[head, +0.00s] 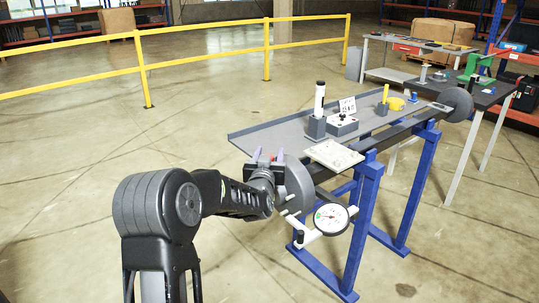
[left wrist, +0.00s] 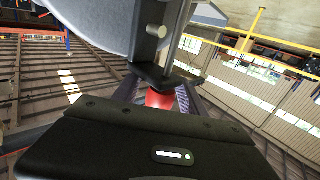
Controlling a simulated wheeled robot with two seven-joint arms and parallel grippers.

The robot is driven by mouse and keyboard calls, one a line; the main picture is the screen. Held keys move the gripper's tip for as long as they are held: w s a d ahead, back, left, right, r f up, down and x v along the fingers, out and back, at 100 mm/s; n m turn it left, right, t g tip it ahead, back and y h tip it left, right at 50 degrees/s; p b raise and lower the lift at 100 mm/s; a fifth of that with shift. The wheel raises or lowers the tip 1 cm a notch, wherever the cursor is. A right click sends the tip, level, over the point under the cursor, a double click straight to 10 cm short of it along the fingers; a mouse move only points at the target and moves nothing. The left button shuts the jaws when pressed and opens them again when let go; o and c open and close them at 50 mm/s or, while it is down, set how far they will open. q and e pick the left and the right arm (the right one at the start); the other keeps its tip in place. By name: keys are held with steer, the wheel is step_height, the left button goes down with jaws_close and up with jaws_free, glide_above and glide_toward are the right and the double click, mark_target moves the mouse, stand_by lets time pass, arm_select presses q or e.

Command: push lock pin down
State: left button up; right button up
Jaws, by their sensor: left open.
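My left gripper (head: 267,157) is beside the near end of the workbench, close to a large grey disc (head: 298,184), with its purplish fingers apart. In the left wrist view the disc (left wrist: 95,18) fills the upper left. A short silver pin (left wrist: 157,31) sticks out of a dark bracket beside it; I cannot tell for certain that it is the lock pin. A red part (left wrist: 160,99) shows between the dark fingers, beyond the black gripper body. I see nothing held. Contact between the fingers and the red part cannot be told. My right gripper is not in view.
The grey bench (head: 272,133) on blue legs (head: 366,215) carries a black block with a white cylinder (head: 319,98), a control box (head: 342,125) and yellow parts. A yellow railing (head: 200,58) stands behind; the left floor is clear.

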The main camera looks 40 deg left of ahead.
arm_select(q)
steer(key=b+v, duration=0.1)
steer(key=v, duration=0.6)
steer(key=shift+s+d, duration=0.2)
steer(key=shift+s, duration=0.15)
steer(key=shift+f, duration=0.1)
